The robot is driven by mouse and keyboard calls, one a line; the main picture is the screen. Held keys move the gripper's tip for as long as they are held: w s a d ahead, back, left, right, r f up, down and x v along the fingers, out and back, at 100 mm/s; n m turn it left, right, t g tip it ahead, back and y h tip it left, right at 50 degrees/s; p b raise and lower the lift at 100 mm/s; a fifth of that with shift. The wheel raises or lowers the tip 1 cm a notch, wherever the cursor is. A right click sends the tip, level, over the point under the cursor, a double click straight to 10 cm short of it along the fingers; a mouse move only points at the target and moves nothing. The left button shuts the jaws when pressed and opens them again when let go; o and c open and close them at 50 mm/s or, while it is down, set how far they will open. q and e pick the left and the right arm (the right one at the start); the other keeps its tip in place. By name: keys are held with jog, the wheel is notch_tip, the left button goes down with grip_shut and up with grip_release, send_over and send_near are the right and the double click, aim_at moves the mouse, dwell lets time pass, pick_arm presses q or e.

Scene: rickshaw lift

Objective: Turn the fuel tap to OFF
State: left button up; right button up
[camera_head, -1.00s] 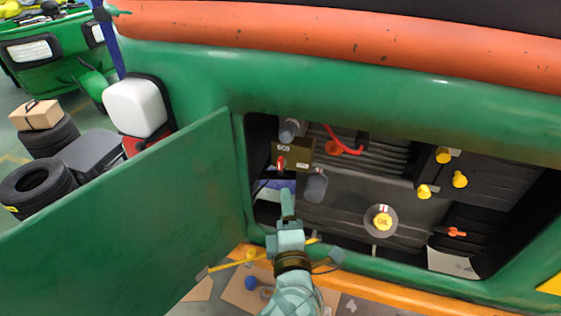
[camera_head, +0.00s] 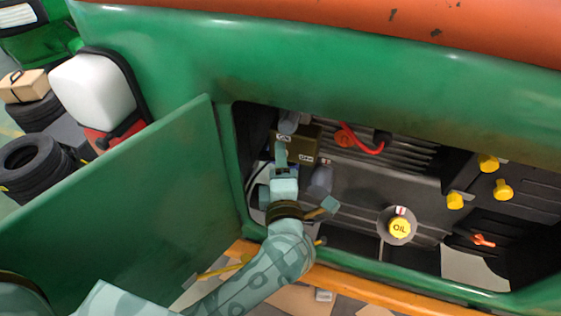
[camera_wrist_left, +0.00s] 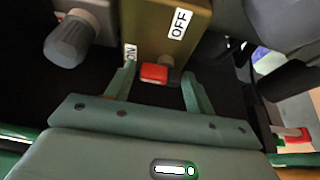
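The fuel tap's olive-brown block (camera_head: 312,143) sits in the upper left of the open engine bay, with white labels on it. In the left wrist view the block (camera_wrist_left: 160,22) carries an ON label at its left edge and an OFF label on its face. The red tap handle (camera_wrist_left: 154,72) is in the wrist view between the two fingers of my left gripper (camera_wrist_left: 159,74). The fingers are apart, with gaps visible beside the handle. In the head view my left gripper (camera_head: 281,152) covers the handle. My right gripper is not in view.
The open green door panel (camera_head: 130,215) stands left of my forearm. A grey cylindrical part (camera_wrist_left: 72,38) is left of the block. The yellow oil cap (camera_head: 400,228), several yellow knobs (camera_head: 487,163) and a red hose (camera_head: 360,142) lie to the right.

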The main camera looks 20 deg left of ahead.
pick_arm(q)
jog(key=c, duration=0.5)
jog(key=shift+c, duration=0.3)
jog(key=shift+d+f+m+t+p, duration=0.1)
jog(key=shift+m+t+p, duration=0.35)
jog(key=shift+m+p, duration=0.6)
jog(key=shift+a+f+m+t+p, duration=0.1)
jog(key=shift+m+t+p, duration=0.55)
jog(key=shift+m, duration=0.7)
jog(key=shift+d+f+m+t+p, duration=0.1)
jog(key=shift+m+t+p, duration=0.2)
jog(key=shift+m+p, duration=0.8)
jog(key=shift+m, duration=0.3)
jog(key=o, duration=1)
